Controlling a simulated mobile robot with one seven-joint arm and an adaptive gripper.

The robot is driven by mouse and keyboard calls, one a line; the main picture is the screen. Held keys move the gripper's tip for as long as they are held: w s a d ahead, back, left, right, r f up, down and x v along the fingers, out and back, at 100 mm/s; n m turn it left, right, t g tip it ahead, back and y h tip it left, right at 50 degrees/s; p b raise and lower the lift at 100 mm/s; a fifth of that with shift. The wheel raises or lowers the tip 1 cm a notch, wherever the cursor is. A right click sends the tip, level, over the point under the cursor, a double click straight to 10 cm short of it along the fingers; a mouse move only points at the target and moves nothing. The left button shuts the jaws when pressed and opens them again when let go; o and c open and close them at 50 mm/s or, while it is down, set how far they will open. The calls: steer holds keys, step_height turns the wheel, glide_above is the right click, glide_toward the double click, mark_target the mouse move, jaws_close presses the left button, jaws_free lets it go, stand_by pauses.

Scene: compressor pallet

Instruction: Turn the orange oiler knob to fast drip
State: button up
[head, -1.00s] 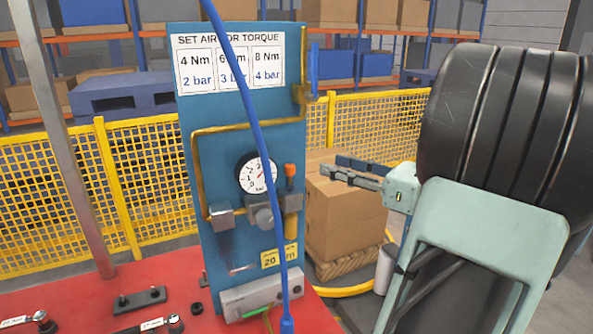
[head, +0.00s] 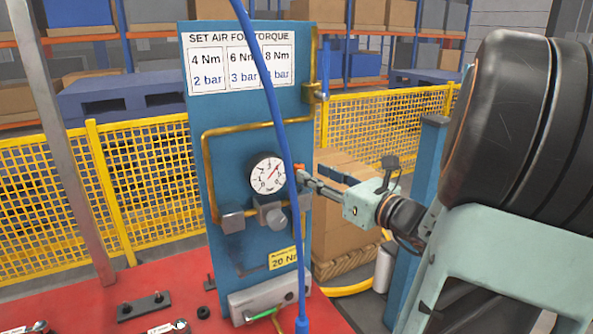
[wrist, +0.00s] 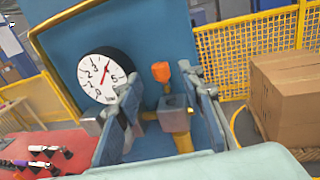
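The orange oiler knob (wrist: 161,72) sits on top of a grey block (wrist: 174,112) with a brass part below, on the blue panel (head: 262,110). In the head view only a small bit of the knob (head: 300,170) shows beside the blue hose and my gripper. My gripper (head: 306,183) reaches in from the right at the panel. In the wrist view my gripper (wrist: 165,105) is open, one finger left and one right of the knob and block. I see no contact with the knob. The knob's marks cannot be read.
A blue hose (head: 272,100) hangs in front of the panel, close to my gripper. A round gauge (head: 268,174) is left of the knob. Brass pipe (head: 207,160) runs on the panel. A carton (head: 335,240) and yellow fence (head: 150,170) stand behind.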

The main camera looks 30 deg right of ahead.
mark_target(303, 166)
steer(key=shift+w+a, duration=0.15)
steer(key=shift+w, duration=0.8)
steer(key=shift+w+a, duration=0.15)
steer(key=shift+w, duration=0.8)
jaws_close()
steer(key=shift+r, duration=0.15)
steer(key=shift+d+r+n+y+p, duration=0.2)
steer(key=shift+n+y+p, duration=0.3)
steer(key=shift+y+p, duration=0.35)
steer(key=n+g+y+p, duration=0.1)
steer(key=y+p, duration=0.1)
steer(key=shift+w+d+p, duration=0.1)
steer(key=shift+p, duration=0.2)
steer(key=shift+f+n+y+p, duration=0.2)
steer(key=shift+n+y+p, duration=0.2)
steer(key=shift+n+y, duration=0.2)
